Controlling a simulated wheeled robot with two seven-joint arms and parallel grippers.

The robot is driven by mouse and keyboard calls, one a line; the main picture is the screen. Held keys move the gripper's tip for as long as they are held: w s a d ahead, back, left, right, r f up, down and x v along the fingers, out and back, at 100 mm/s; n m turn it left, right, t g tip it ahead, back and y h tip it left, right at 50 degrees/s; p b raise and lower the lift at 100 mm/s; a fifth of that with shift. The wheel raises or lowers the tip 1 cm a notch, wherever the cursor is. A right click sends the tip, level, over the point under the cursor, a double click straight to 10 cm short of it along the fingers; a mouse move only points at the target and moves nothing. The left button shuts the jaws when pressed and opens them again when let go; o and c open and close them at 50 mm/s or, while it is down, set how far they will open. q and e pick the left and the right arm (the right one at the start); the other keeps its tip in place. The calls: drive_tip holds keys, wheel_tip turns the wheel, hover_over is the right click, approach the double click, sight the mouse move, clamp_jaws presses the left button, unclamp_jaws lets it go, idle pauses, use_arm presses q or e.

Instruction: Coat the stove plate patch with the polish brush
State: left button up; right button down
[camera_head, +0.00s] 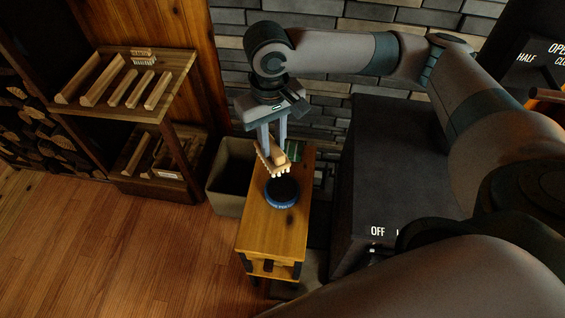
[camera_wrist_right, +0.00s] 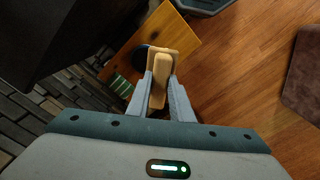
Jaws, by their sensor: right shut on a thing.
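My right gripper (camera_head: 272,141) is shut on the polish brush (camera_head: 270,160), a wooden block with pale bristles. It holds the brush tilted, just above and behind a round dark tin (camera_head: 281,191) with a blue rim on the small wooden table. I cannot tell whether the bristles touch the tin. In the right wrist view the brush (camera_wrist_right: 160,80) sits between the two fingers and covers most of the tin (camera_wrist_right: 141,57). The dark stove (camera_head: 385,170) stands right of the table; I cannot make out the plate patch. My left gripper is not in view.
The small wooden table (camera_head: 262,235) has bare room in front of the tin. A green striped item (camera_head: 295,150) lies at its back. A grey bin (camera_head: 228,178) stands left of it. A wooden shelf (camera_head: 120,105) with kindling is farther left. My right arm spans above the stove.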

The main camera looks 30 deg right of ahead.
drive_tip(key=shift+n, duration=0.4)
drive_tip(key=w+f, duration=0.1)
drive_tip(key=f, duration=0.2)
drive_tip(key=w+f, duration=0.1)
drive_tip(key=f, duration=0.1)
drive_tip(key=w+d+f, duration=0.1)
drive_tip(key=w+f, duration=0.1)
drive_tip(key=f, duration=0.1)
drive_tip(key=shift+d+f, duration=0.1)
drive_tip(key=shift+f, duration=0.25)
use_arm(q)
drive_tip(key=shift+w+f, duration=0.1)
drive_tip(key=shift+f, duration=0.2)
use_arm(e)
drive_tip(key=w+d+f+n, duration=0.1)
drive_tip(key=d+f, duration=0.3)
drive_tip(key=f, duration=0.6)
drive_tip(key=shift+w+d+f, duration=0.15)
drive_tip(key=shift+w+f, duration=0.2)
drive_tip(key=shift+f, duration=0.05)
use_arm(q)
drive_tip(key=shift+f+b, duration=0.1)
drive_tip(key=shift+b, duration=0.25)
